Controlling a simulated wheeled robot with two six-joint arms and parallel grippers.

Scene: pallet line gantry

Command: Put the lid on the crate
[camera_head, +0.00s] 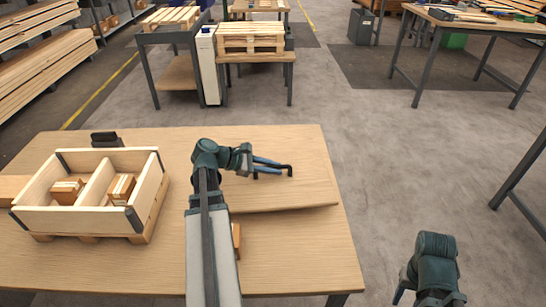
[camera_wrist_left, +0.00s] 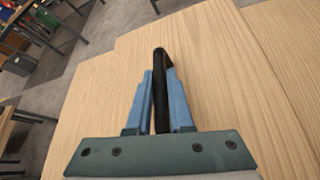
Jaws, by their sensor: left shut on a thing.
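The lid is a flat pale wooden board (camera_head: 300,190) with a black handle (camera_head: 289,170), at the right part of the table. My left gripper (camera_head: 272,167) is shut on that handle; the handle also shows between the blue fingers in the left wrist view (camera_wrist_left: 158,62). The lid's near edge seems to stand a little above the tabletop, but I cannot tell the gap. The open wooden crate (camera_head: 142,205) stands at the left of the table, with a divider and small wooden blocks in both compartments. My right gripper (camera_head: 401,292) is only partly in view at the bottom, off the table's right side.
The wooden table (camera_head: 290,265) has bare room in front. A small orange-brown block (camera_head: 237,240) is partly hidden by my left arm. A black object (camera_head: 106,138) stands behind the crate. Another bench (camera_head: 470,22) is at the back right, with open floor between.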

